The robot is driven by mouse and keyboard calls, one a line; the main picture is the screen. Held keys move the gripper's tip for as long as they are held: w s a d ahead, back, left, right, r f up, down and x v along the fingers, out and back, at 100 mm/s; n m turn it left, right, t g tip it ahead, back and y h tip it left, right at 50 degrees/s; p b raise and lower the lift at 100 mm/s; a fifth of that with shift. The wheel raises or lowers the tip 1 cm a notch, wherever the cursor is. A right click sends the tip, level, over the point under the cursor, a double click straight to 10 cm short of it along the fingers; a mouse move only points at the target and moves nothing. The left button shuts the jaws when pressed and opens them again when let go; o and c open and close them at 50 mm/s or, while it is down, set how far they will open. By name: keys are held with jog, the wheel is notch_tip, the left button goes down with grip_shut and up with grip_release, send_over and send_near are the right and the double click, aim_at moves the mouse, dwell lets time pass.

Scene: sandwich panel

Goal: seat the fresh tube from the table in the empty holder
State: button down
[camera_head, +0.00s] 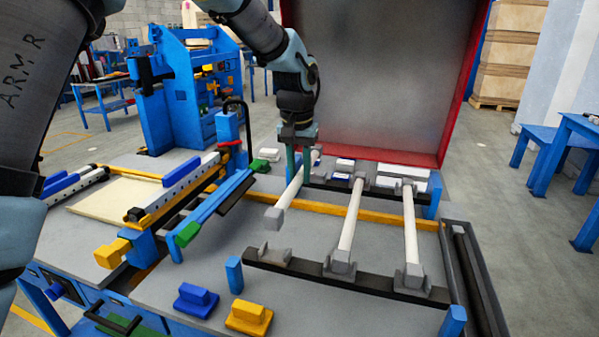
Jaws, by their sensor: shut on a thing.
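My gripper (299,160) points down and is shut on a white tube (292,188) with grey end caps. The tube slants from the back right to the near left, its near cap (273,218) appearing above and behind the left front holder. That holder (272,254), on the dark front rail (308,268), is empty. Two similar tubes, a middle one (351,215) and a right one (410,226), lie across the front and back rails in their holders. The back left holder is mostly hidden behind my gripper and the held tube.
Left of the tube stand a blue post (227,128) and a blue bar with a green end (187,234). A blue block (195,300) and a yellow block (249,317) lie at the front. A grey panel with a red frame (380,80) rises behind.

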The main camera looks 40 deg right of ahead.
aim_at(299, 175)
jog(key=shift+f+b, duration=1.55)
jog(key=shift+f, duration=0.5)
jog(key=shift+f+b, duration=0.45)
jog(key=shift+f, duration=0.5)
jog(key=shift+f, duration=0.3)
jog(key=c, duration=0.6)
grip_release()
jog(key=r, duration=0.3)
jog(key=r+b, duration=0.1)
jog(key=r, duration=0.3)
jog(key=a+r+b, duration=0.1)
jog(key=r, duration=0.2)
jog(key=shift+s+r, duration=0.35)
